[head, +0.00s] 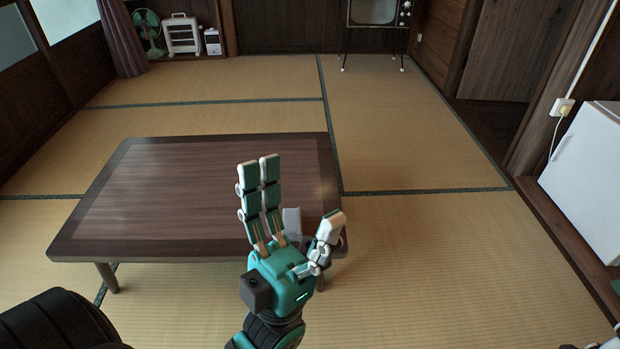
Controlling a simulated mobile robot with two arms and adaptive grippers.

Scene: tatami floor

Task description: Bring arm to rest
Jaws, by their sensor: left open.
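My left gripper (297,193) is raised in the middle of the head view, in front of the near right part of the low table. It is open: two long jointed fingers point up and a shorter thumb stands apart to the right. A dark rounded part of my own body shows at the bottom left. My right gripper cannot be made out; only a small pale and dark piece shows at the bottom right corner.
The low brown table (190,190) has a bare left top. A small pale grey object (292,219) behind my gripper is partly hidden. A white fridge (590,180) stands right. A television (375,12), green fan (148,30) and white heater (182,35) are far back. Tatami around is clear.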

